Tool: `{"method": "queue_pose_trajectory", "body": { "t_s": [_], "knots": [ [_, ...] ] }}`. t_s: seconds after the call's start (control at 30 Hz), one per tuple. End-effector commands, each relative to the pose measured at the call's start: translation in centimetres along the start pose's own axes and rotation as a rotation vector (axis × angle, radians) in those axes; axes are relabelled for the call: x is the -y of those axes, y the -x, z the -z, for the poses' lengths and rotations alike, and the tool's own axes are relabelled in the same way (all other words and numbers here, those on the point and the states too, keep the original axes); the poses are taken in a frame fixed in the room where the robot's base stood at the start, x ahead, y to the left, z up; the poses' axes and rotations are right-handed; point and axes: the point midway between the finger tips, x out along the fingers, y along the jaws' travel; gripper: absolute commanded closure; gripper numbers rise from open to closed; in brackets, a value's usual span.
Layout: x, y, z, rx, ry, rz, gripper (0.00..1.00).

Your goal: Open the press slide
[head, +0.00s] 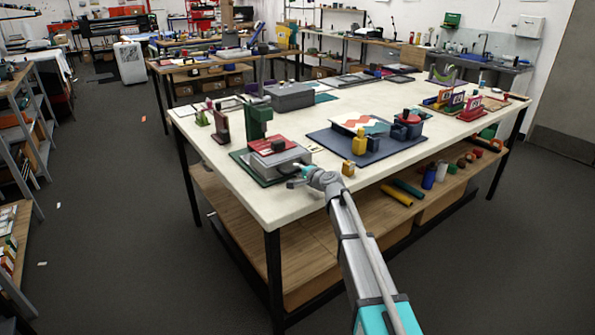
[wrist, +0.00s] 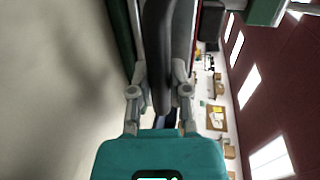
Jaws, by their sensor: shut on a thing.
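The press stands at the near left corner of the white table, with a green base (head: 252,170), a green upright (head: 256,122) and a red plate (head: 268,144) on top. Its grey slide (head: 285,163) lies on the base below the red plate. My gripper (head: 300,177) is at the slide's front edge in the head view. In the wrist view my gripper (wrist: 160,78) has its two fingers on either side of a dark grey bar, the slide handle (wrist: 157,45), and is shut on it. The head view hides most of the handle behind my gripper.
Right of the press lies a dark blue mat (head: 375,152) with a yellow block (head: 360,141) and a blue and red device (head: 407,125). A small yellow object (head: 348,168) stands near the front edge. A grey box (head: 290,96) stands behind.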

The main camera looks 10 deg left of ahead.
Motion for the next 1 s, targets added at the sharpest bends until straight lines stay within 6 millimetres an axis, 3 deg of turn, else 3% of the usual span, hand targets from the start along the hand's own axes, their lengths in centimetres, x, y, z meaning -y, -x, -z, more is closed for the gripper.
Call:
{"method": "queue_pose_trajectory", "body": {
  "t_s": [0.17, 0.6, 1.0],
  "knots": [
    [-0.6, 2.8, -0.2, 0.000, 0.001, -0.001, 1.00],
    [-2.7, 12.4, -0.2, 0.000, 0.000, -0.001, 1.00],
    [-2.8, 13.1, -0.1, 0.001, 0.001, -0.001, 1.00]
  ]
}}
